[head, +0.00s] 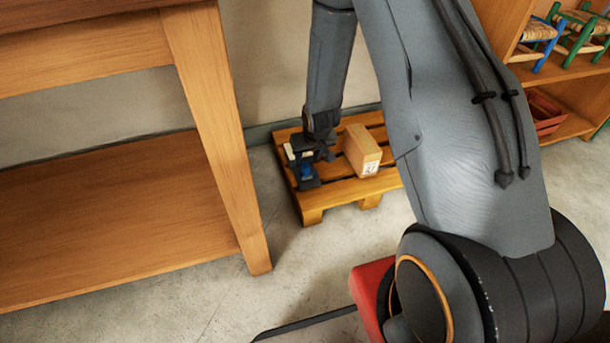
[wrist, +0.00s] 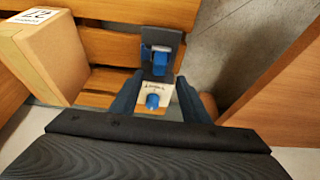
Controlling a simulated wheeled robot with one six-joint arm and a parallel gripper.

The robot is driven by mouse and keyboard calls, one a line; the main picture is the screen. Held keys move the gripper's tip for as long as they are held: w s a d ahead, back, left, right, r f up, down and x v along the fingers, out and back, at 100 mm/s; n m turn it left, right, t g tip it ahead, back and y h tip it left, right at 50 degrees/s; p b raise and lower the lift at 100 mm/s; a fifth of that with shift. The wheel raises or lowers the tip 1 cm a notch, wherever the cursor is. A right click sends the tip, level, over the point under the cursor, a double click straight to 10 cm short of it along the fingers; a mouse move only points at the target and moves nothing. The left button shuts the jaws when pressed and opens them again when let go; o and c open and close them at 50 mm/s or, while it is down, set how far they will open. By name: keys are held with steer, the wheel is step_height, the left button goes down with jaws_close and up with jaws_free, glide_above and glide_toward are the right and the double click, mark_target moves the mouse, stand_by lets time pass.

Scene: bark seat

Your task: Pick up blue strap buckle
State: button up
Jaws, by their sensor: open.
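A blue buckle-like piece (wrist: 159,63) sits on a dark base or strap at the edge of the slatted wooden pallet. It also shows as a small blue patch (head: 306,171) below my gripper in the head view. A pale card or block with a blue knob (wrist: 153,101) lies nearer the wrist camera, between the fingers in that picture. I cannot tell which blue part is the strap buckle. My gripper (head: 313,154) points down over the pallet's left part, its fingers open (wrist: 159,84) around this area. Contact with either piece cannot be made out.
A cardboard box (head: 362,150) with a label stands on the pallet (head: 345,190), right of my gripper. A wooden table leg (head: 215,130) and lower shelf (head: 110,220) are at the left. A shelf with small stools (head: 570,40) is at the right.

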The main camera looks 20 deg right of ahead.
mark_target(306, 165)
steer(key=shift+b+x, duration=2.15)
steer(key=shift+x, duration=1.5)
steer(key=shift+s+d, duration=0.1)
steer(key=shift+c, duration=0.4)
jaws_close()
